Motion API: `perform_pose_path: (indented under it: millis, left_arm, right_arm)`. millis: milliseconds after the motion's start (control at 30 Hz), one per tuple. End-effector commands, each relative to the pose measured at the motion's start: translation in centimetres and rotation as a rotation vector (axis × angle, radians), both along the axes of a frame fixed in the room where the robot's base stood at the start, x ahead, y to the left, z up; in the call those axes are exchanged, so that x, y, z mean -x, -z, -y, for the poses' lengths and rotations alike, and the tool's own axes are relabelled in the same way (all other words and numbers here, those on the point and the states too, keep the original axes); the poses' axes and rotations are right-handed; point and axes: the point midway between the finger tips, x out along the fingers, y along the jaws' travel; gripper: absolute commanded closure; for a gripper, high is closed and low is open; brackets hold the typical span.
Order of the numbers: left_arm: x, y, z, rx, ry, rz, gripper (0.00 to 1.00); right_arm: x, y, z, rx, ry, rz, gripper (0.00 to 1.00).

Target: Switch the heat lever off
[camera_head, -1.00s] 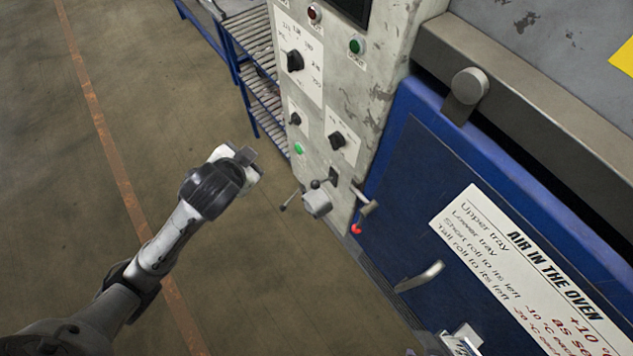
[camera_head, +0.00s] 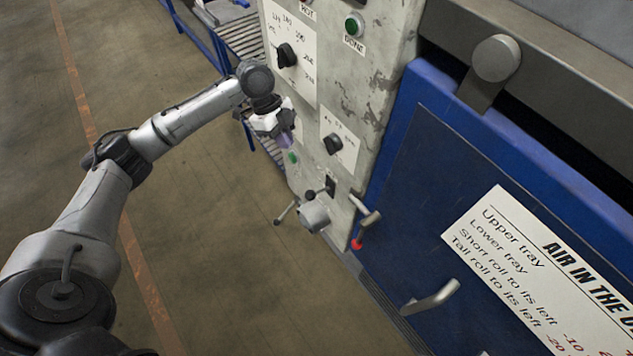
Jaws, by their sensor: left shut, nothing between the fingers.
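A small lever with a black ball knob (camera_head: 310,195) sticks out of a dark slot plate low on the grey control panel (camera_head: 372,95). Just right of it, a lever with a red tip (camera_head: 357,243) hangs down by the blue door's edge. I see no label that tells which one is the heat lever. My left gripper (camera_head: 286,140) is shut and empty in front of the panel, above and left of both levers and apart from them. It hides part of the panel's left side, including a small dial. My right gripper is not in view.
Dials (camera_head: 333,144) and a green button (camera_head: 354,24) sit higher on the panel. A grey valve-like fitting (camera_head: 314,215) with a handle juts out below the ball-knob lever. The blue oven door (camera_head: 420,180) has a protruding handle (camera_head: 432,298). A roller rack (camera_head: 240,38) stands behind. The floor at left is clear.

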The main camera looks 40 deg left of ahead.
Motion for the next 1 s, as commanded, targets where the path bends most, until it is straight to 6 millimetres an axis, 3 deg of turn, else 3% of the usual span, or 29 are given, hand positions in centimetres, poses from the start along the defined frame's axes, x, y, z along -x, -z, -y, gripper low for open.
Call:
perform_pose_path:
  millis: [200,400,1000]
  left_arm:
    - [0.61,-0.49,0.98,0.069,0.255,0.085,1.0]
    - [0.61,-0.48,0.96,0.07,0.364,0.14,1.0]
    - [0.63,0.08,1.28,0.07,0.391,0.153,1.0]
  right_arm:
    - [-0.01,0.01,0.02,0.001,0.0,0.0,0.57]
    - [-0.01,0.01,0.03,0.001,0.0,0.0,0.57]
    - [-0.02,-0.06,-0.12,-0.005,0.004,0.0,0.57]
